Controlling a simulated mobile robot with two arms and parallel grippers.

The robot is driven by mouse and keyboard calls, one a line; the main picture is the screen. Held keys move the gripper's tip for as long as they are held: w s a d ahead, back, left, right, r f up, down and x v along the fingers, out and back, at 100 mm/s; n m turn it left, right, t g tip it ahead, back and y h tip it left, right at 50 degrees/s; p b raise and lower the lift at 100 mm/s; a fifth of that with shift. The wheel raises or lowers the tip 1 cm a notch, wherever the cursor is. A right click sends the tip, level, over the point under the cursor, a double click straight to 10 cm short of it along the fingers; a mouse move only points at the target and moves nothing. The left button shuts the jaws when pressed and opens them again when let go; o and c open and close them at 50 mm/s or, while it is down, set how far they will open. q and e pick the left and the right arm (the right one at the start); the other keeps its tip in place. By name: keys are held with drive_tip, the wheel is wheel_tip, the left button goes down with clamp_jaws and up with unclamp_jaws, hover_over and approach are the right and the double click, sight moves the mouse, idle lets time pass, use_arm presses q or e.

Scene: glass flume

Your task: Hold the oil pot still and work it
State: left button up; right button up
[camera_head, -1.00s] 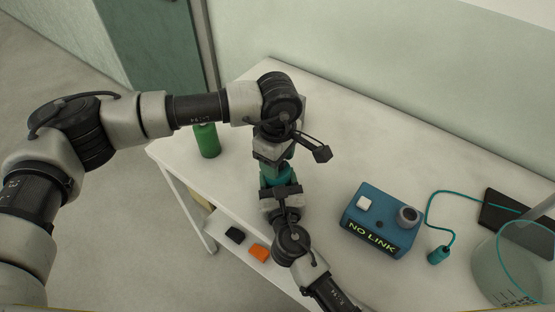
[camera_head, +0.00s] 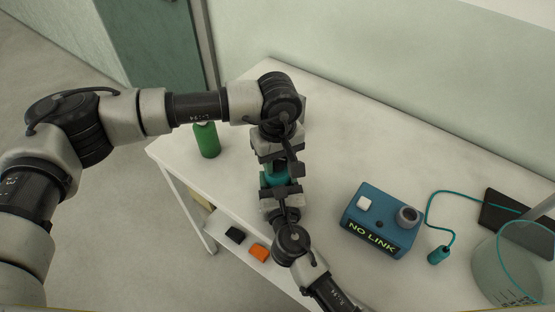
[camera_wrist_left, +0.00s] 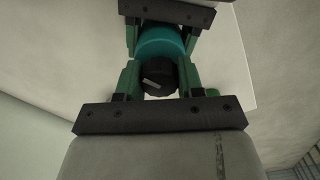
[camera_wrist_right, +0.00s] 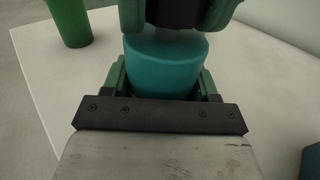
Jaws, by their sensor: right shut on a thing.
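The oil pot (camera_head: 274,178) is a teal round body, mostly hidden between my grippers in the head view. It stands out in the right wrist view (camera_wrist_right: 165,68). My right gripper (camera_wrist_right: 163,80) is shut on its body, one finger on each side. In the left wrist view the pot (camera_wrist_left: 160,42) carries a dark ridged knob (camera_wrist_left: 159,77) with a pale mark. My left gripper (camera_wrist_left: 159,80) comes from the opposite side, its green fingers on both sides of the knob. I cannot tell whether they touch it.
A green cylinder (camera_head: 206,140) stands near the table's left edge. A blue box (camera_head: 380,222) reads "NO LINK". A teal plug (camera_head: 438,255) on a cable, a dark pad (camera_head: 500,213) and a glass vessel (camera_head: 497,270) are at right. Orange (camera_head: 259,252) and black (camera_head: 235,234) pieces lie on a lower shelf.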

use_arm(q)
drive_tip(key=n, duration=0.4)
drive_tip(key=shift+n, duration=0.3)
drive_tip(key=n, duration=0.5)
drive_tip(key=o, duration=0.5)
drive_tip(key=shift+o, duration=0.2)
drive_tip(key=m, duration=0.9)
drive_tip(key=shift+m, duration=0.3)
